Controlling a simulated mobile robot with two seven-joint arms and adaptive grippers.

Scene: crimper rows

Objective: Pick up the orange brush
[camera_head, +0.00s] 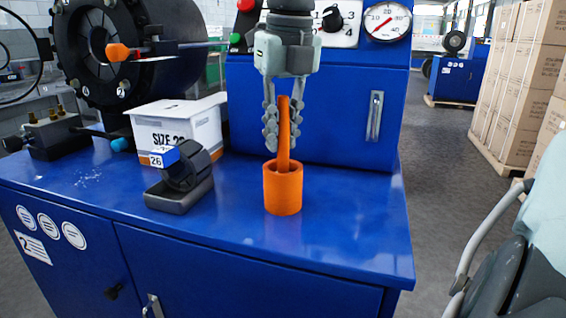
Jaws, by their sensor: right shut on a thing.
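The orange brush (284,135) stands nearly upright in an orange cup (283,192) on the blue bench. Its lower end is hidden inside the cup. My right gripper (284,142) points down from above, with its fingers on either side of the brush's upper part, shut on it. The cup still surrounds the brush's lower end. My left gripper is not in view.
A black holder with a tag marked 26 (183,178) and a white box (178,130) stand left of the cup. A large black crimper (100,45) is behind them. A blue cabinet with gauge (388,20) rises behind the gripper. The bench's front right is clear.

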